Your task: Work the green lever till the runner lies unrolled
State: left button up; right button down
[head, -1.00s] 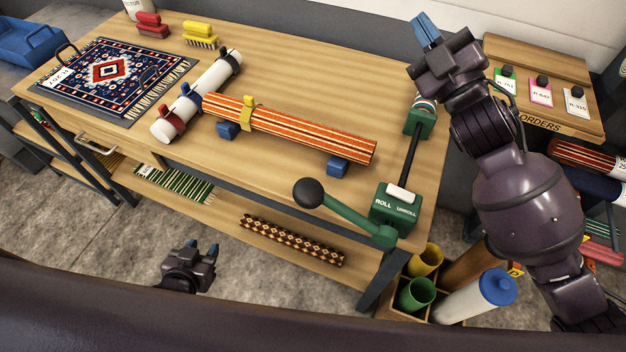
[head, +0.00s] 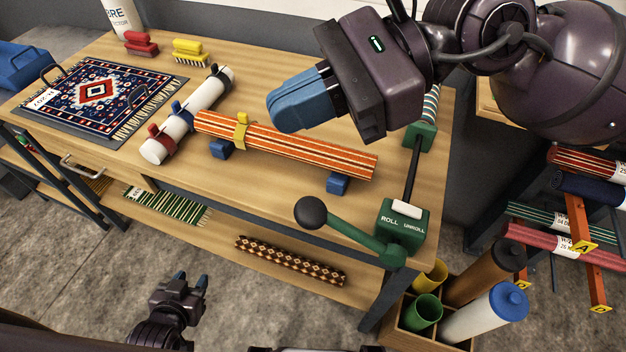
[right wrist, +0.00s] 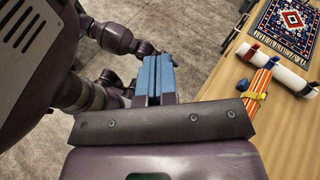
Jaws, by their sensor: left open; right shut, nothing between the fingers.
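The green lever (head: 345,228) has a black ball knob (head: 310,212) and joins a green box (head: 402,226) marked ROLL and UNROLL at the bench's front right. A black shaft (head: 412,172) runs back from the box to a green stand with a striped roll (head: 430,104). An orange striped roll (head: 300,147), strapped in yellow, rests on blue blocks; whether it is the runner I cannot tell. My right gripper (head: 274,113) is shut and empty, above the bench behind the orange roll. My left gripper (head: 193,285) is open and empty, low in front of the bench.
A patterned rug (head: 96,90) lies on the bench's left, beside a white roll (head: 188,114) with straps. Brushes (head: 190,50) stand at the back. A crate of tubes (head: 411,340) stands on the floor below the lever box. Rolled rugs (head: 570,245) hang on a rack at right.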

aim_at(313, 208)
pick_arm(q)
jog(key=shift+a, duration=0.45)
pick_arm(e)
jog(key=w+d+f+n+t+h, duration=0.4)
jog(key=d+f+n+t+h, duration=0.2)
jog(key=f, duration=0.4)
jog(key=d+n+h, duration=0.1)
jog(key=n+h, duration=0.1)
jog(key=shift+d+f+n+h, duration=0.25)
jog(key=shift+f+n+h, duration=0.05)
jog(key=shift+f, duration=0.05)
pick_arm(q)
jog(key=shift+w+r, duration=0.1)
jog(key=shift+r, duration=0.1)
pick_arm(e)
jog(key=x, duration=1.4)
jog(key=shift+f, duration=0.1)
